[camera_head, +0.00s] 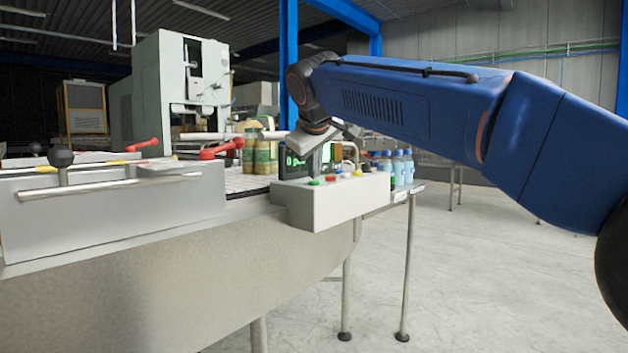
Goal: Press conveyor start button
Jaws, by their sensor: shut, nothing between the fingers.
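A grey control box (330,204) sits at the end of the conveyor, with a row of coloured buttons on its top. A green button (314,182) is at the left of the row, with a red button (331,178) and a yellow button (345,175) to its right. No label marking the start button is readable. My gripper (315,170) is shut and empty and points down just above the green button. I cannot tell whether its tip touches the button. A dark screen with green characters (293,161) stands behind, partly hidden by my gripper.
Jars (262,157) stand on the conveyor behind the box. Bottles (397,168) stand on a table to the right. Red-handled levers (222,148) and a black knob (61,156) rise from the conveyor side at left. The floor at right is clear.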

